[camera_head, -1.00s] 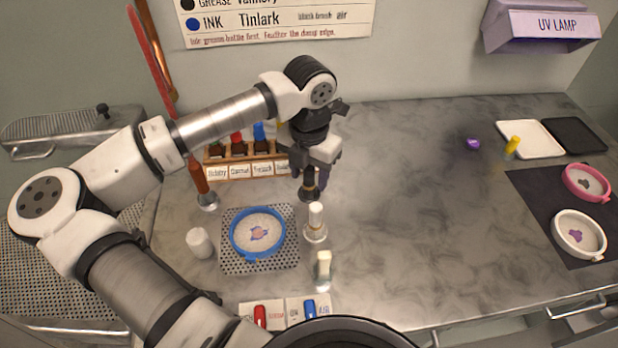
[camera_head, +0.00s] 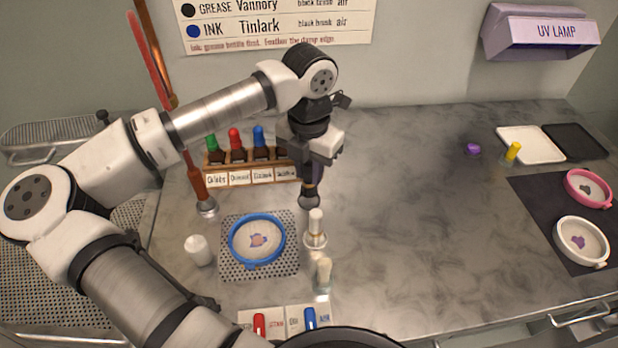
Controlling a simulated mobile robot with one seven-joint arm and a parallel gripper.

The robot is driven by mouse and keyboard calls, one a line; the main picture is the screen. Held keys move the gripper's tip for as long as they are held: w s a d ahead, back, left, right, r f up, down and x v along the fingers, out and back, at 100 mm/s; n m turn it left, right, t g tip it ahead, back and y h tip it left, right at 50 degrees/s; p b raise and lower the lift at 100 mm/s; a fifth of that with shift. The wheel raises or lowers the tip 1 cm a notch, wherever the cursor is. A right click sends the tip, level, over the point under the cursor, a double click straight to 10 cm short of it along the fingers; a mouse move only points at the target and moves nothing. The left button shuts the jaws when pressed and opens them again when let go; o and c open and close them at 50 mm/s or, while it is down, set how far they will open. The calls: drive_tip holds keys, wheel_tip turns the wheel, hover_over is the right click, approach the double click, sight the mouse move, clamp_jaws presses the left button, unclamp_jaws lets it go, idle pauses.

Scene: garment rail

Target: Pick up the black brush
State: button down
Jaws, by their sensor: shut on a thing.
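The black brush (camera_head: 309,188) stands upright behind the white brush, its dark lower end over a small round stand. My gripper (camera_head: 313,173) is above it and shut on its upper part, which the fingers mostly hide. I cannot tell whether the brush's lower end is clear of the stand.
Just in front stand a white brush (camera_head: 316,222) and a cream brush (camera_head: 324,270). A red-brown brush (camera_head: 198,185) and a rack of bottles (camera_head: 213,178) are to the left. A blue hoop (camera_head: 232,253) lies on a perforated plate (camera_head: 290,262). The middle-right worktop (camera_head: 420,220) is clear.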

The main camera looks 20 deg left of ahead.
wheel_tip(320, 180, up, 17)
drive_tip(key=b, duration=0.2)
idle(0.3)
